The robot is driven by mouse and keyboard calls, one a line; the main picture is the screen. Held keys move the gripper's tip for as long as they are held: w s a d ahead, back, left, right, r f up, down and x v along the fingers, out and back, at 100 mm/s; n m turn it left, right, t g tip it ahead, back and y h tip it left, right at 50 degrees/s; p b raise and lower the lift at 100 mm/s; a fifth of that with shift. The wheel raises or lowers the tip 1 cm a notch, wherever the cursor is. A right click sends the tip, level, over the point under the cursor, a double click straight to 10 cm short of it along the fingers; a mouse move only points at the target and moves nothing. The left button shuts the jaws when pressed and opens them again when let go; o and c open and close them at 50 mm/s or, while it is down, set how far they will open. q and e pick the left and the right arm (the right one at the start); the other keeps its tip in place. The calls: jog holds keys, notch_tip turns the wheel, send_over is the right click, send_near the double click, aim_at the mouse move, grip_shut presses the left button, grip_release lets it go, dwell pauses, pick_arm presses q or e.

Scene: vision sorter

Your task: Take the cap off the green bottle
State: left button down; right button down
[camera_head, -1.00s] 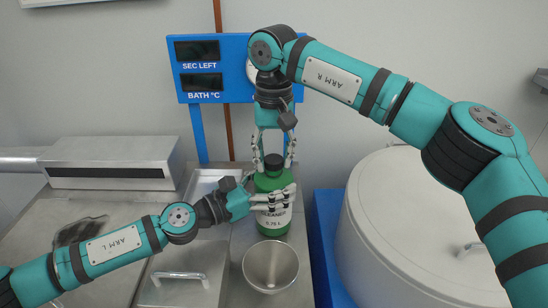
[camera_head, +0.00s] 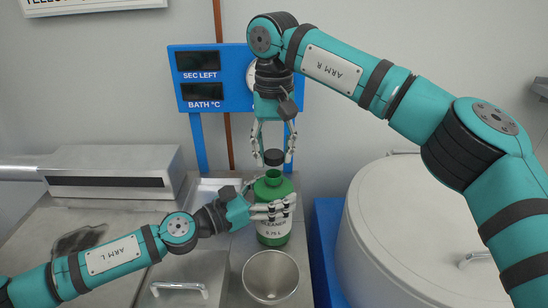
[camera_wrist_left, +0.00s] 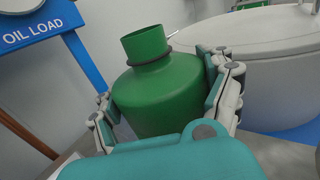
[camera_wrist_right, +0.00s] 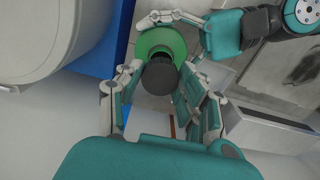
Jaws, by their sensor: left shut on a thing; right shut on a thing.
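The green bottle (camera_head: 273,226) stands upright with a white label. Its open neck shows in the left wrist view (camera_wrist_left: 146,44), with no cap on it. My left gripper (camera_head: 270,208) is shut around the bottle's body, with fingers on both sides in the left wrist view (camera_wrist_left: 165,95). The black cap (camera_head: 274,157) is between the fingers of my right gripper (camera_head: 275,154), a little above the neck and apart from it. In the right wrist view the cap (camera_wrist_right: 159,75) hides part of the bottle's top (camera_wrist_right: 160,42).
A large white round vessel (camera_head: 405,235) is at the right. A blue display panel (camera_head: 205,75) stands behind. A metal lid with a handle (camera_head: 180,288) lies to the left.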

notch_tip(320, 180, up, 2)
pick_arm(q)
grip_release()
